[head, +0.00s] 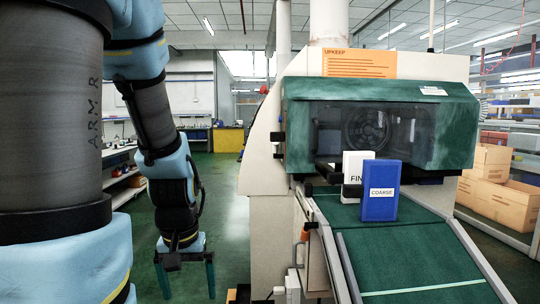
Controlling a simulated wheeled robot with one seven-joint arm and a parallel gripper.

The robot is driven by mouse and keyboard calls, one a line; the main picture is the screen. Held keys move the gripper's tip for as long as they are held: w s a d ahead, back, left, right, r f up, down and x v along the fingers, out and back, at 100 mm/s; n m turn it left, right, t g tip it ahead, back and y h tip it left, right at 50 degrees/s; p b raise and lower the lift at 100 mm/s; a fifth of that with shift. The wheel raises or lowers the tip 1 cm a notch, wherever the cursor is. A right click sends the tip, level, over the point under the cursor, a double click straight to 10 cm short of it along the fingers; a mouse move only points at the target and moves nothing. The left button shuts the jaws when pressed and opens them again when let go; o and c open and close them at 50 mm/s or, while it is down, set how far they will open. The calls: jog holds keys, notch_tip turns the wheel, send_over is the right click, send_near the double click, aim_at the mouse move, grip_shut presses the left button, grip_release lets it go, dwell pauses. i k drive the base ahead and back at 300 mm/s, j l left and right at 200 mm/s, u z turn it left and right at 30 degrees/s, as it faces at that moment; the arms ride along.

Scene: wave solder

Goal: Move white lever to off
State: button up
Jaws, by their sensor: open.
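My gripper (186,278) hangs at the lower left, its two green fingers pointing down and spread apart, with nothing between them. It is left of the green and cream machine (380,95). A small white upright piece (293,285) is low on the machine's near left side; it may be the white lever, but its setting cannot be told. A white block marked "FIN" (353,168) stands at the machine's mouth, partly hidden by a blue block marked "COARSE" (380,190). My gripper touches none of these.
The machine's green sloping chute (415,255) comes toward me between metal rails. A small orange piece (305,235) sits by its left rail. Cardboard boxes (500,200) are on a shelf at right. Green floor (222,200) is open between the arm and the machine.

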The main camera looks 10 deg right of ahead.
aim_at(275, 144)
jog(key=i+j, duration=0.85)
jog(key=i+l+z, duration=0.05)
jog(key=i, duration=0.05)
